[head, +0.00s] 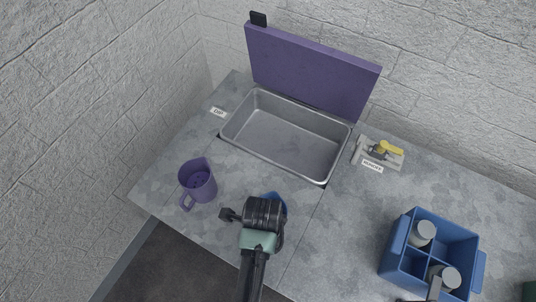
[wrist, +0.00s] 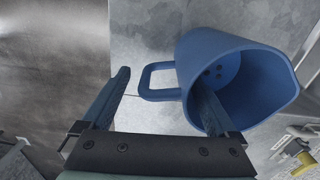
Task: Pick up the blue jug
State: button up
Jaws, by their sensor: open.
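The blue jug (wrist: 225,75) fills the upper right of the wrist view, with its open mouth facing the camera and holes in its bottom. Its handle (wrist: 148,82) sticks out to the left. My gripper (wrist: 162,80) is open, with the handle in the gap between its fingers. The right finger overlaps the jug's near wall and rim; I cannot tell whether it is inside the mouth or in front of it. In the head view, the blue jug (head: 279,201) stands on the counter, mostly hidden beneath my wrist.
A purple jug (head: 198,180) stands on the counter to the left. Behind is a steel basin (head: 290,138) with a raised purple lid (head: 310,72). A blue divided crate (head: 400,238) with white-capped bottles is at the right. A small yellow-topped device (head: 378,152) sits behind.

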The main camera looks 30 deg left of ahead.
jog(key=shift+f, duration=1.05)
grip_shut()
